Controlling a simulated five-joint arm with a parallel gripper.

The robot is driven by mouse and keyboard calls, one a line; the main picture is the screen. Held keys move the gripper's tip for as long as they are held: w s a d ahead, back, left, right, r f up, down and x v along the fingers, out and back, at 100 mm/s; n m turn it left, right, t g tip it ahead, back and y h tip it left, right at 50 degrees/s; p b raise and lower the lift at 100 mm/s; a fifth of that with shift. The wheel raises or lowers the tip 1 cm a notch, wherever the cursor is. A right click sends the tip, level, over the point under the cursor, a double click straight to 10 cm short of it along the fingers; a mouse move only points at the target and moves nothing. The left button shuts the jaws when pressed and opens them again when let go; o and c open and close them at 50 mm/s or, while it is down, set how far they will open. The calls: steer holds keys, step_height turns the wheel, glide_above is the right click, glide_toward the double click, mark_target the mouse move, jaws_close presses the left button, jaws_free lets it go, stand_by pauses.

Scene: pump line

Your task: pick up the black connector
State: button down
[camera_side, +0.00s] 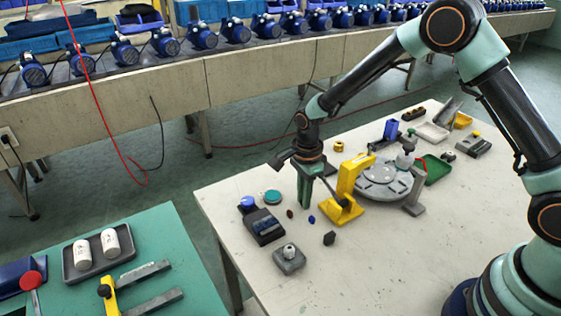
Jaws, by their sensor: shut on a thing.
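My gripper (306,203) points down over the near left part of the white table, left of the yellow stand. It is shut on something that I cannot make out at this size. A small black block (329,238), which looks like the black connector, lies on the tabletop in front of the yellow stand, to the right of and nearer than my gripper. It is apart from the gripper. A small blue piece (311,219) and a small dark red piece (290,213) lie close to the gripper's tips.
The yellow stand (350,178) and a round grey turntable (384,180) are right of my gripper. A dark box (263,226), a grey block with a knob (289,258) and a teal disc (272,196) are to the left. The front of the white table (370,275) is clear.

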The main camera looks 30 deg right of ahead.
steer(key=shift+r, duration=0.7)
stand_by(0.3)
steer(key=shift+r, duration=2.1)
